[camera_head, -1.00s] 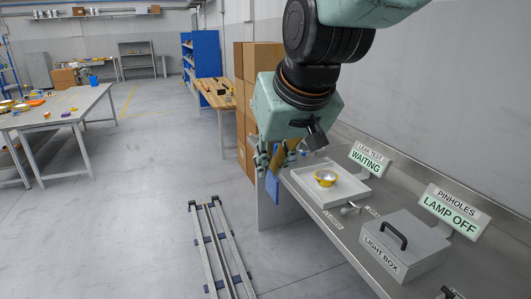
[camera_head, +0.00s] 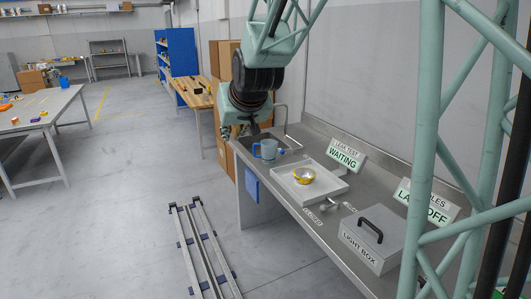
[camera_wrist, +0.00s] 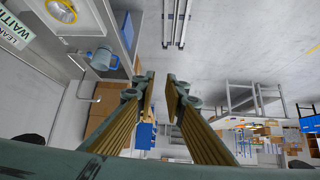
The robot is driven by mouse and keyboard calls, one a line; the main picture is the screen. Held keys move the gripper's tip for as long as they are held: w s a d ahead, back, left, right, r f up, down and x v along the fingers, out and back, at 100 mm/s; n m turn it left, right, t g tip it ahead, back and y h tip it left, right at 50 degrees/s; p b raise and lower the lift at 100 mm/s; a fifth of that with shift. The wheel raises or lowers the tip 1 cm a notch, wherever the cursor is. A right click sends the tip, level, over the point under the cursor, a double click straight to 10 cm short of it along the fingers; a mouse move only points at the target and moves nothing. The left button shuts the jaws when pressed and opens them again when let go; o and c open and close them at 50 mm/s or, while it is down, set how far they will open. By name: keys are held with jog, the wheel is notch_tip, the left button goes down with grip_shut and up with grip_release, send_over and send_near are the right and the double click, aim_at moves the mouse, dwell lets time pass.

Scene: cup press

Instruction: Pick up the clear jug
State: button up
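The clear jug (camera_head: 268,149), tinted blue with a handle on its left, stands upright at the far end of the steel bench by the sink. It also shows in the wrist view (camera_wrist: 103,59), left of my fingers. My gripper (camera_head: 238,131) hangs above and to the left of the jug in the head view, apart from it. In the wrist view my gripper (camera_wrist: 161,82) has its two ribbed fingers spread, with nothing between them but distant floor.
A white tray (camera_head: 331,191) holding a yellow and metal bowl (camera_head: 305,175) is nearer on the bench. A tap (camera_head: 286,118) rises behind the jug. A light box (camera_head: 372,238) and the leak test sign (camera_head: 345,150) stand farther right; cardboard boxes (camera_head: 225,112) are left.

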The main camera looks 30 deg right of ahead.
jog(key=w+d+f+t+h+p, duration=0.1)
jog(key=w+d+f, duration=0.3)
jog(key=w, duration=0.4)
jog(key=w+d+f+m+t+p, duration=0.1)
jog(key=w+d+f+t, duration=0.15)
jog(key=w, duration=0.65)
jog(key=w+d+f+h+p, duration=0.1)
jog(key=w+d+f, duration=0.4)
jog(key=w, duration=0.3)
jog(key=m+t+h+p, duration=0.1)
jog(key=t+h+p, duration=0.2)
jog(key=t, duration=0.1)
send_near(254, 152)
jog(key=v, duration=0.3)
jog(key=shift+x, duration=4.25)
jog(key=shift+w, duration=0.15)
